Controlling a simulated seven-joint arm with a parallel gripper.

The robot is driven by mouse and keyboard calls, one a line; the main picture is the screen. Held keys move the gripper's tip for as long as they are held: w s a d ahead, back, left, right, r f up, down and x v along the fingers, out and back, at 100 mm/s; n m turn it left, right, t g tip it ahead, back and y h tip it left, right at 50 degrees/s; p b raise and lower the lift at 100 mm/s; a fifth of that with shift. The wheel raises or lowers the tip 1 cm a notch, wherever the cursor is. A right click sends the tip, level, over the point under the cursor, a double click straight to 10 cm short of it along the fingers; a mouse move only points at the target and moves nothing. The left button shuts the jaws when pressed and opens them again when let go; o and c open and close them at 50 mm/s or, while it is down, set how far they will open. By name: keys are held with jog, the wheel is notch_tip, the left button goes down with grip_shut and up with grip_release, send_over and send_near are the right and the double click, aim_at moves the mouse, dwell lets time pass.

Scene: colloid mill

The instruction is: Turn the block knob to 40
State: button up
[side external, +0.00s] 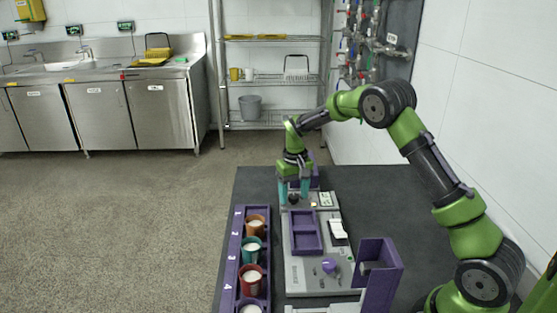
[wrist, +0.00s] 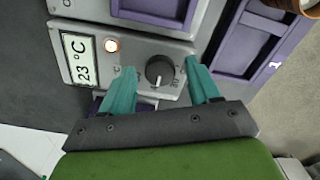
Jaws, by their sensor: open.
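The block knob (wrist: 159,71) is a round black dial with a pale pointer line on a grey panel in the wrist view. Scale marks surround it, and the lettering is too small to read fully. My gripper (wrist: 161,72) is open, with one teal finger on each side of the knob and a gap to it on both sides. A display (wrist: 80,60) beside the knob reads 23 °C, and a round indicator (wrist: 111,45) glows orange-white.
A purple rack (side external: 232,262) with several cups stands left of the device. A purple tray (side external: 306,232) and a purple knob (side external: 329,267) are on the device. A purple upright holder (side external: 382,275) stands at right. The dark tabletop (side external: 262,185) is clear at the far left.

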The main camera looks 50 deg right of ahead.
aim_at(296, 202)
notch_tip(296, 202, up, 17)
dwell(0.4)
jog(key=shift+f, duration=0.1)
jog(key=s+a+r+t, duration=0.1)
jog(key=s+a, duration=0.3)
jog(key=s, duration=0.4)
jog(key=s+a+r+t+y, duration=0.1)
jog(key=s+a+t, duration=0.2)
jog(key=s, duration=0.6)
jog(key=s+a+r+t+y, duration=0.1)
jog(key=s+a+t, duration=0.2)
jog(key=s+a, duration=0.4)
jog(key=shift+s+r+n, duration=0.25)
jog(key=shift+s+n, duration=0.05)
jog(key=shift+s, duration=0.75)
